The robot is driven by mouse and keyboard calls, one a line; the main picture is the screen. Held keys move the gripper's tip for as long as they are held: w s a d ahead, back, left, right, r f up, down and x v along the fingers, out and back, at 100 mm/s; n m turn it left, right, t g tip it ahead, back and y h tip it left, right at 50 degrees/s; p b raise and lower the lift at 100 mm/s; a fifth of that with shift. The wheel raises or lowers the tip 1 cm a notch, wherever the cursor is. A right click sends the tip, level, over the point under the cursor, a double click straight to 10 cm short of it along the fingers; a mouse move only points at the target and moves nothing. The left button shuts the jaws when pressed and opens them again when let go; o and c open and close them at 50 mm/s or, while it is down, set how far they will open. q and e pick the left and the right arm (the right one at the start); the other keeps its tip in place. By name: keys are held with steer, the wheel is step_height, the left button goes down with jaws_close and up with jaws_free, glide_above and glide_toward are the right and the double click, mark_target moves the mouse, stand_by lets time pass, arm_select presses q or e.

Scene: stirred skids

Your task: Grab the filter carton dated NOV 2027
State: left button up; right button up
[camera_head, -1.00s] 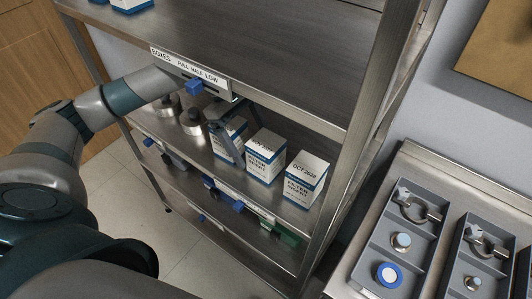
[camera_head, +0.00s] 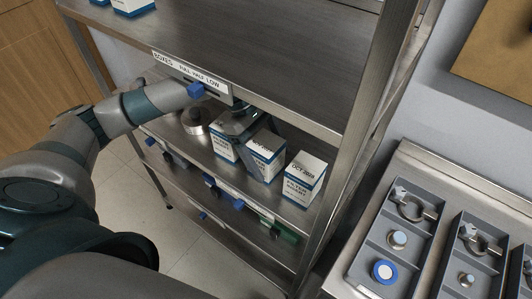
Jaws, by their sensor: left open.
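Three white filter cartons with blue bands stand in a row on the rack's middle shelf: a left carton (camera_head: 223,144), a middle carton (camera_head: 265,147) and a right carton (camera_head: 304,178). The right carton's top reads OCT 2028. The middle carton's top print is partly covered and too small to read surely. My left gripper (camera_head: 248,150) reaches in under the upper shelf and is open at the left and middle cartons. One finger crosses in front of the middle carton. Whether it touches is unclear. My right gripper is not in view.
A round metal item (camera_head: 193,121) stands left of the cartons. Grey trays (camera_head: 397,240) lie on a steel bench at right.

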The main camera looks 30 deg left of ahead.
arm_select(q)
steer(key=shift+x, duration=0.75)
steer(key=c, duration=1.3)
